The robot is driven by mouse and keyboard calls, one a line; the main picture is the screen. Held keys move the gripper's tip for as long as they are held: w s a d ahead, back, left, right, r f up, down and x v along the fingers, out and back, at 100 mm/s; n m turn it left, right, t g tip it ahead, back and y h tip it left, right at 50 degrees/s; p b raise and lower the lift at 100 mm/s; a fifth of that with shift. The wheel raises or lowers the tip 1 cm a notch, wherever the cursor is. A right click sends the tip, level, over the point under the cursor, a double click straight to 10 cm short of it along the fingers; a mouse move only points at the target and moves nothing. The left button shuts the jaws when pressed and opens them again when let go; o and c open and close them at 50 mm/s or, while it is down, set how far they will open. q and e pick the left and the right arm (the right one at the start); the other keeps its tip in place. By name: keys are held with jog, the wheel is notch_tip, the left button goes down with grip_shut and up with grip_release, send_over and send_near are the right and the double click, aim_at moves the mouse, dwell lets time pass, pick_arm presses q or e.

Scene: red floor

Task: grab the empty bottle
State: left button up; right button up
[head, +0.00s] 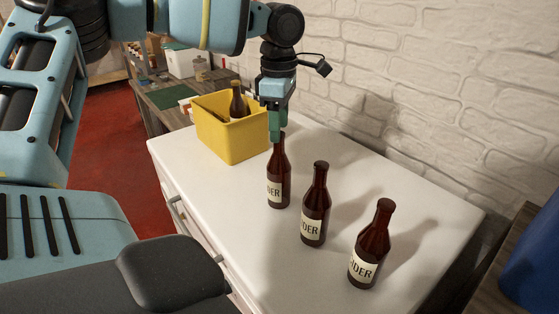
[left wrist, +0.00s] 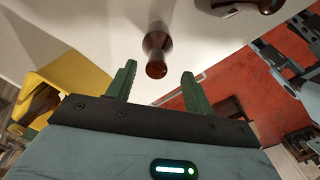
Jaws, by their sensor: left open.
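Three brown bottles with cream labels stand upright in a row on a white cabinet top: the left bottle (head: 278,172), the middle bottle (head: 315,205) and the right bottle (head: 370,244). I cannot tell from their looks which is empty. My left gripper (head: 274,138) points down at the left bottle's top in the head view. In the left wrist view its green fingers (left wrist: 159,69) are spread, with a bottle (left wrist: 157,45) seen between and beyond them, its neck toward the camera. The fingers hold nothing. My right gripper is not in view.
A yellow crate (head: 235,148) stands behind the left bottle with a brown bottle (head: 238,104) inside. The white cabinet top (head: 210,190) is clear in front of the row. A white brick wall (head: 440,100) rises behind. A blue object (head: 535,255) is at the far right.

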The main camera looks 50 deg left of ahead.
pick_arm(q)
send_over(279, 171)
jog(key=w+a, duration=0.2)
jog(key=shift+f, duration=2.65)
jog(key=shift+c, duration=0.2)
grip_shut()
jog(key=shift+r, duration=0.1)
